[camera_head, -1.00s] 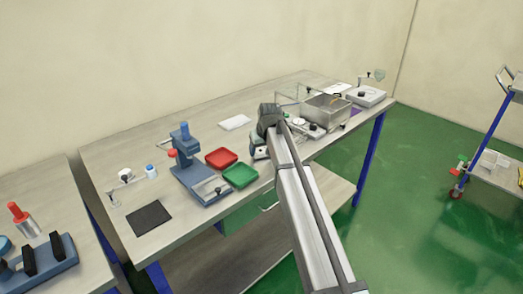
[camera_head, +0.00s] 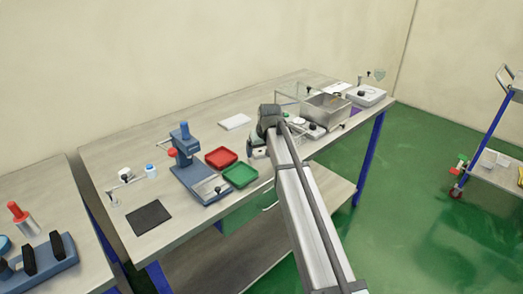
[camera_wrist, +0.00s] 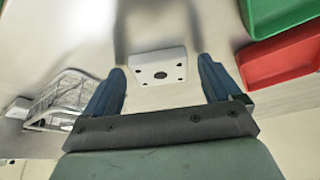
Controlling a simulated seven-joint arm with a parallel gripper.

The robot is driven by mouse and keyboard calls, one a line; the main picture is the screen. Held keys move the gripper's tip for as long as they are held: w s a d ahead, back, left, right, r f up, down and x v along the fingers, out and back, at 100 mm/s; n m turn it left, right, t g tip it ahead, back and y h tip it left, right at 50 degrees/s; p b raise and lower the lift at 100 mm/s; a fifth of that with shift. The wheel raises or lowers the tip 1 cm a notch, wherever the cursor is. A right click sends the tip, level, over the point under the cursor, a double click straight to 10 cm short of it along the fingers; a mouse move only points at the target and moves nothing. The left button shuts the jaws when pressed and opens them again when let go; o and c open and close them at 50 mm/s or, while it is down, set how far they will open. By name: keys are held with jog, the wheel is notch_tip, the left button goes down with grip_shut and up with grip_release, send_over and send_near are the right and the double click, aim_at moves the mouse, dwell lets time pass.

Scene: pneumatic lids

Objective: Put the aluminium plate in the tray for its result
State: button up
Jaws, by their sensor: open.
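A pale square plate (camera_wrist: 157,67) with small corner holes and a dark round hole in the middle lies flat on the bench; it seems to be the aluminium plate. My gripper (camera_wrist: 161,66) is open, with one blue finger on each side of the plate in the wrist view. Whether the fingertips are level with it or above it, I cannot tell. In the head view my gripper (camera_head: 261,142) is over the bench, right of the trays, and largely hides the plate. The red tray (camera_head: 221,158) and the green tray (camera_head: 240,175) lie side by side, both empty.
A blue press (camera_head: 192,165) stands just left of the trays. A metal tank (camera_head: 326,109) and a white device (camera_head: 367,95) stand to the right. A wire rack (camera_wrist: 66,98) shows left of my fingers. A dark mat (camera_head: 149,217) lies at the left, and a white pad (camera_head: 235,122) behind.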

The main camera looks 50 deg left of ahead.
jog(key=v, duration=1.1)
jog(key=shift+o, duration=0.4)
jog(key=shift+d+r, duration=0.15)
jog(key=shift+r, duration=0.4)
jog(key=r+g+h, duration=0.2)
jog(key=h, duration=0.2)
send_over(260, 151)
notch_tip(260, 151, down, 14)
jog(key=shift+d+r, duration=0.1)
jog(key=shift+r, duration=0.15)
jog(key=shift+c, duration=0.2)
